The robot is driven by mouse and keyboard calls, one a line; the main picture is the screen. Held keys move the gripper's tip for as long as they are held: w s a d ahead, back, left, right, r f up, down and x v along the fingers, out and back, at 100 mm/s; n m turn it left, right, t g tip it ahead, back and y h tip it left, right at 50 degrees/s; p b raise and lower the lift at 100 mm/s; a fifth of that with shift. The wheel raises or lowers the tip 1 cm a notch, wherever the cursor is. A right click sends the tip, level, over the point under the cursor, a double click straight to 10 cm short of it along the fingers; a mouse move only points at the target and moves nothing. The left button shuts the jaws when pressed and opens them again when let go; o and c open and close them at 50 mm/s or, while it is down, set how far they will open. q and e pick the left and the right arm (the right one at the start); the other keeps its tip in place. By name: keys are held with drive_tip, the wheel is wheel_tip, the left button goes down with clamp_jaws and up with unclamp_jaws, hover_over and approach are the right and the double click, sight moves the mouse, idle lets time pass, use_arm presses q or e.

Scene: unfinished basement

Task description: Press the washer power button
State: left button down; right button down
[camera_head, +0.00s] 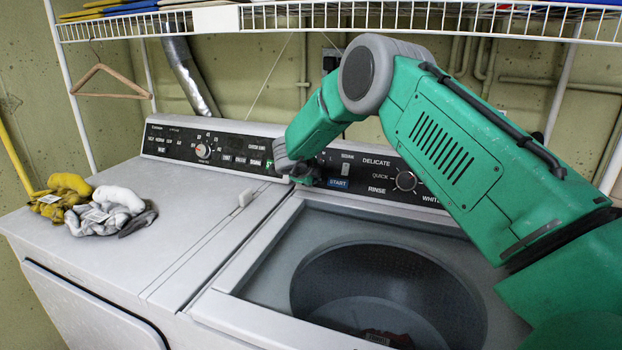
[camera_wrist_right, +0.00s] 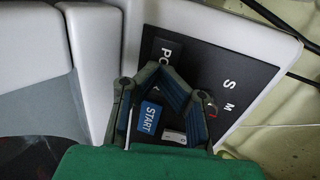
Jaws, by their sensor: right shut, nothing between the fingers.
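The washer (camera_head: 250,250) is the right-hand machine, with an open top and a dark drum. Its black control panel (camera_head: 365,182) carries a blue START button (camera_head: 338,183) and a knob. In the right wrist view, a dark key lettered "PO" (camera_wrist_right: 168,50), partly covered, lies just past my fingertips. The START button (camera_wrist_right: 149,117) shows between the finger links. My right gripper (camera_head: 302,174) is shut and empty at the left end of the washer panel; it also shows in the wrist view (camera_wrist_right: 164,68). Contact with the key cannot be told. In the head view, my gripper hides that key.
A second white machine (camera_head: 150,255) stands on the left, with yellow gloves (camera_head: 65,187) and white-grey gloves (camera_head: 112,208) on top. A wire shelf (camera_head: 400,18) runs above the panels. A wooden hanger (camera_head: 110,83) hangs at left. Cloth lies in the drum (camera_head: 388,338).

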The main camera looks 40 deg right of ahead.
drive_tip(key=shift+s+d+f, duration=0.2)
drive_tip(key=shift+d, duration=0.35)
drive_tip(key=shift+w, duration=0.2)
drive_tip(key=shift+w+a+r, duration=0.1)
drive_tip(key=shift+w+a, duration=0.25)
drive_tip(key=shift+a, duration=0.3)
drive_tip(key=shift+s+d+r, duration=0.1)
drive_tip(key=shift+s+d, duration=0.05)
drive_tip(key=shift+d, duration=0.1)
drive_tip(key=shift+s+a+r, duration=0.1)
drive_tip(key=v, duration=0.7)
drive_tip(key=shift+w+a, duration=0.25)
drive_tip(key=shift+a, duration=0.2)
drive_tip(key=shift+a+r, duration=0.15)
drive_tip(key=shift+a, duration=0.35)
drive_tip(key=shift+d+f, duration=0.25)
drive_tip(key=shift+d, duration=0.4)
drive_tip(key=shift+a+r, duration=0.15)
drive_tip(key=shift+a, duration=0.4)
